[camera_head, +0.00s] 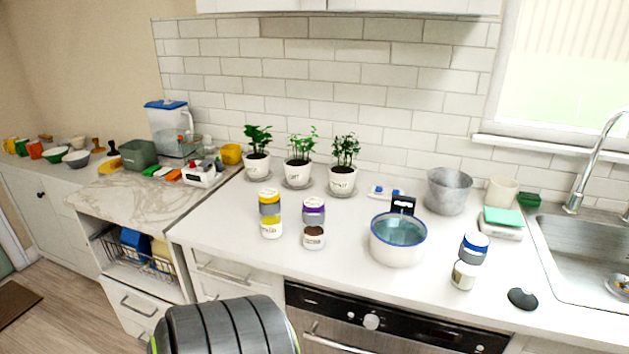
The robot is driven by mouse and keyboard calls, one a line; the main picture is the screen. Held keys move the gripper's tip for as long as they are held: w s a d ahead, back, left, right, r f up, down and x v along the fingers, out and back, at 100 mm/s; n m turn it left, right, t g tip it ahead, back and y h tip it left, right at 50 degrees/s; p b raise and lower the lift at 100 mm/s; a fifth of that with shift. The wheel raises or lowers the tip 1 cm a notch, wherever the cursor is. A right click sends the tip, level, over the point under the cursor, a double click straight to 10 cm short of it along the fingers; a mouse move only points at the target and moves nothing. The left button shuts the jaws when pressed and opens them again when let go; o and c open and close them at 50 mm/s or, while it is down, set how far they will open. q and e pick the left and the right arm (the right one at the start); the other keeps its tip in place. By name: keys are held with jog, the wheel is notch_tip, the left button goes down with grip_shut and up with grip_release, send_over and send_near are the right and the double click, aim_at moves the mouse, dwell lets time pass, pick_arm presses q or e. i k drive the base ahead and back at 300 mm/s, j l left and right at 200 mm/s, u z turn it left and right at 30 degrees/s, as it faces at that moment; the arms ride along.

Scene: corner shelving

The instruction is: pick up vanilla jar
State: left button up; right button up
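Three lidded jars stand upright on the white counter. One has a yellow-orange lid and yellowish contents (270,215). One beside it has a purple lid and dark brown contents (313,224). The third has a blue lid and a pale lower part (468,262), and stands right of the blue-rimmed bowl. Their labels are too small to read, so I cannot tell which is the vanilla jar. Neither of my grippers is in view.
The blue-rimmed bowl (398,240), three potted plants (299,171), a metal bucket (448,190) and a scale (502,222) share the counter. The sink (590,260) is at right. A dark ribbed object (225,328) fills the bottom foreground. Counter around the yellow- and purple-lidded jars is clear.

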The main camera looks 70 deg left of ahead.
aim_at(269, 203)
jog(key=u, duration=2.4)
